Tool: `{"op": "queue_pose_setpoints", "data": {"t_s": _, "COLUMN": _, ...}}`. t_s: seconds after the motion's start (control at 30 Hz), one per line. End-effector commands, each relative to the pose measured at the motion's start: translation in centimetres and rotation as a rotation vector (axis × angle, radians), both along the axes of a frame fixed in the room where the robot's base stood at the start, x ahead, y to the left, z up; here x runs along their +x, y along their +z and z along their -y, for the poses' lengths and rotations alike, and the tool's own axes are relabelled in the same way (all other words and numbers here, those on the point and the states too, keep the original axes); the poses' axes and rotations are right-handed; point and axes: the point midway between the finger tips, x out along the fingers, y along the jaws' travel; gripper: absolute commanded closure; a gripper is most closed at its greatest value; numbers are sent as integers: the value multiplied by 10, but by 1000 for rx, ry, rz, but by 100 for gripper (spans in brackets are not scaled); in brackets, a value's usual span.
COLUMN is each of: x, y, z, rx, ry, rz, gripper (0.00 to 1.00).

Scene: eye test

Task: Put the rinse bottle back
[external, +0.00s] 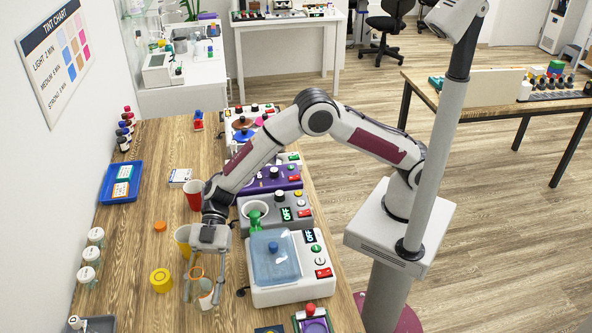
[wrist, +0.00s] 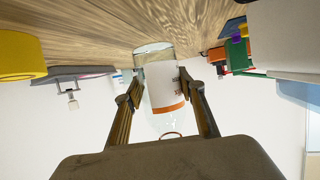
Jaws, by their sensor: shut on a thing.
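My gripper (external: 201,298) is low over the near part of the wooden bench, pointing down. In the wrist view its two fingers (wrist: 160,78) are closed on the sides of a clear bottle (wrist: 165,90) with a white label and an orange band. The label text is too small to read, so I cannot confirm that this is the rinse bottle. The bottle also shows between the fingers in the external view (external: 206,298), partly hidden by them. I cannot tell whether its base touches the bench.
A yellow round container (external: 161,281) stands just left of my gripper, and a yellow cup (external: 183,238) stands behind. A white device with a blue-lidded tub (external: 274,258) is close on the right. A grey tray (external: 98,324) lies front left; a blue tray (external: 118,197) lies farther back.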

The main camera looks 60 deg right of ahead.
Motion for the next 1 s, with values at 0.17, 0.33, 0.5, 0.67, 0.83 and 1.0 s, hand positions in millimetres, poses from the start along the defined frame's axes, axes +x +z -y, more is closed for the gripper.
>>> {"op": "queue_pose_setpoints", "data": {"t_s": 0.17, "x": 0, "y": -19, "z": 0, "rx": -2, "ry": 0, "rz": -1, "gripper": 86}}
{"op": "queue_pose_setpoints", "data": {"t_s": 0.33, "x": 0, "y": -25, "z": 0, "rx": 0, "ry": 0, "rz": 1, "gripper": 86}}
{"op": "queue_pose_setpoints", "data": {"t_s": 0.5, "x": 0, "y": -24, "z": 0, "rx": 0, "ry": 0, "rz": 1, "gripper": 86}}
{"op": "queue_pose_setpoints", "data": {"t_s": 0.67, "x": 0, "y": -26, "z": 0, "rx": 0, "ry": 0, "rz": 0, "gripper": 86}}
{"op": "queue_pose_setpoints", "data": {"t_s": 0.83, "x": 0, "y": -28, "z": 0, "rx": 0, "ry": 0, "rz": 0, "gripper": 51}}
{"op": "queue_pose_setpoints", "data": {"t_s": 1.0, "x": 0, "y": -28, "z": 0, "rx": 0, "ry": 0, "rz": 0, "gripper": 44}}
